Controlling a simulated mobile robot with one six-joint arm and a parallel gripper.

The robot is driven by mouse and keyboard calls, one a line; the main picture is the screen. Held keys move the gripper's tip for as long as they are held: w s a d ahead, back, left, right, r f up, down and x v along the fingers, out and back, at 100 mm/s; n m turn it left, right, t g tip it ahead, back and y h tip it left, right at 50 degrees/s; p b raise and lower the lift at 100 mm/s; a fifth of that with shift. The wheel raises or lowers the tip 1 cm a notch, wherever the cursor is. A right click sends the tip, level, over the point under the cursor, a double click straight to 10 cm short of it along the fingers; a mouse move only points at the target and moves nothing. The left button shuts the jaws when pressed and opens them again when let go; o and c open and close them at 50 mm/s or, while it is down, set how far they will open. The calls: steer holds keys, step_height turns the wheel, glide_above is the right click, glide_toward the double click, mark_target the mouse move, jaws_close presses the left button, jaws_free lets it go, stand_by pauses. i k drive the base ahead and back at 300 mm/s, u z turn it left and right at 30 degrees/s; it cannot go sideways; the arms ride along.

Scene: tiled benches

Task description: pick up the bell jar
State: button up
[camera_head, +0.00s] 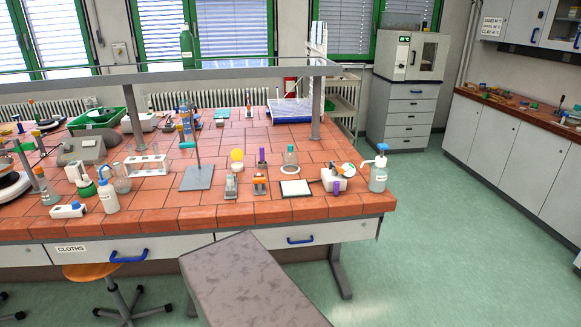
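The bell jar (290,158) appears to be the small clear glass dome with a greenish top, standing upright on a white round base on the right part of the red-tiled bench (228,216). It is small in the picture, so its fine shape is hard to make out. Nothing covers it from this side. My gripper is not in view.
Close to the glass stand a purple-topped item (262,157), a yellow disc (237,155), a white-and-black framed plate (296,188) and a wash bottle (378,172). A retort stand (197,177) is to the left. An overhead shelf (215,71) crosses the bench. Green floor is clear at right.

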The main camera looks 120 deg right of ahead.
mark_target(289, 158)
steer(key=z, duration=4.35)
steer(key=i, duration=0.1)
steer(key=u, duration=2.2)
steer(key=k, duration=0.25)
steer(key=z, duration=2.3)
steer(key=k, duration=0.2)
